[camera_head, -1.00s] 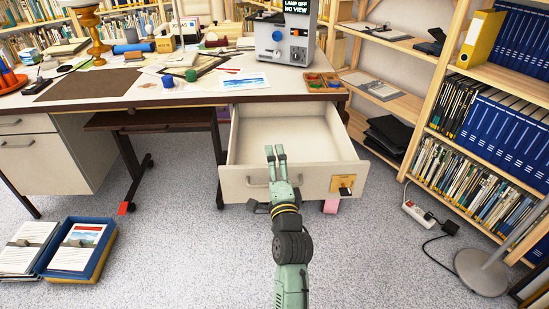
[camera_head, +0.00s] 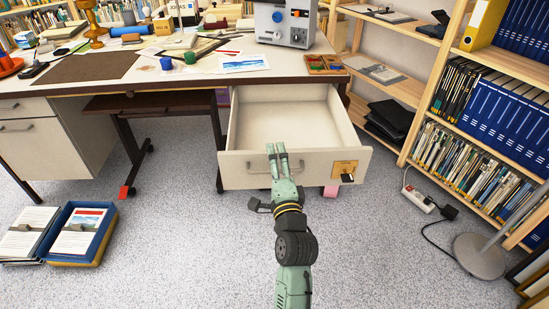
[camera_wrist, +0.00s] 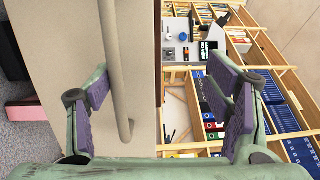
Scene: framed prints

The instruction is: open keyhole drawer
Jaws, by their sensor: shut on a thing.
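The keyhole drawer (camera_head: 315,173) stands pulled well out from the desk, and its interior (camera_head: 285,115) looks empty. A brass keyhole plate (camera_head: 344,166) with a dark key is at the right of its pale front. A bar handle (camera_head: 258,169) is on the front. My green gripper (camera_head: 277,148) reaches up to the front and partly covers the handle. In the wrist view, the handle (camera_wrist: 115,60) lies between the purple-padded fingers of my gripper (camera_wrist: 157,88), close beside the left finger. My gripper is shut on the handle; the contact itself is hard to see.
The desk (camera_head: 170,90) bears papers, tools and a grey device (camera_head: 283,24). A bookshelf (camera_head: 490,150) stands at the right, with a power strip (camera_head: 418,199) and round stand base (camera_head: 480,256) on the floor. An open blue box (camera_head: 88,233) lies left. The floor before the drawer is clear.

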